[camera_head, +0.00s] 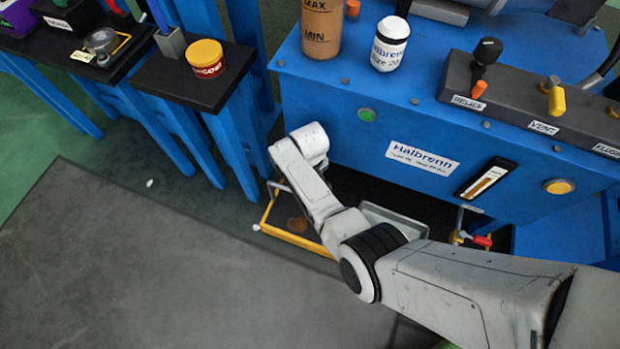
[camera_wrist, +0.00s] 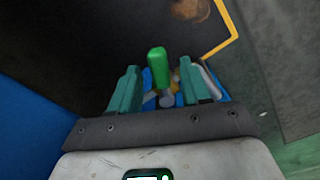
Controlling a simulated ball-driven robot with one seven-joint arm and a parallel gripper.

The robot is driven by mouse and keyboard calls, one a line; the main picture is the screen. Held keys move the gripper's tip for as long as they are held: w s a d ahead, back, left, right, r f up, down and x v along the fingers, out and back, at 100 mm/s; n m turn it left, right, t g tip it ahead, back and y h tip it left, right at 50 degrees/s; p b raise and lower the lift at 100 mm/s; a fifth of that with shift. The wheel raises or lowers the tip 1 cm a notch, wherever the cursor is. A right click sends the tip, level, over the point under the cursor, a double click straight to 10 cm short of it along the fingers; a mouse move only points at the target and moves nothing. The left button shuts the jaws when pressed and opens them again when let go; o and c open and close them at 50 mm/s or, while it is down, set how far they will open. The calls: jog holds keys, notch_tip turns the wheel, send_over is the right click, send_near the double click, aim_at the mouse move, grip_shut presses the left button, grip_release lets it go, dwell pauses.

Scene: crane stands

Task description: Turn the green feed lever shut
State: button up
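The green feed lever (camera_wrist: 157,66) shows in the wrist view as a rounded green handle, with a grey round part below it and blue and yellow parts around that. My gripper (camera_wrist: 159,68) has two teal fingers standing apart, one on each side of the handle. A gap shows between the handle and each finger, so the gripper is open and holds nothing. How far the handle lies from the fingertips in depth I cannot tell. In the head view my arm reaches down at the front of the blue machine (camera_head: 330,95); the gripper and the green lever are hidden there.
A yellow-rimmed dark tray (camera_head: 268,212) with a brown patch lies beside my wrist; its rim also shows in the wrist view (camera_wrist: 228,42). A small red-handled valve (camera_head: 481,241) sits low under the machine. Blue stands with black tops are at left. The grey floor mat (camera_head: 150,270) is mostly clear.

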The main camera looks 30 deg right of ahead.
notch_tip(320, 180, up, 11)
jog(key=p, duration=0.5)
jog(key=shift+p, duration=0.3)
jog(key=shift+f, duration=0.1)
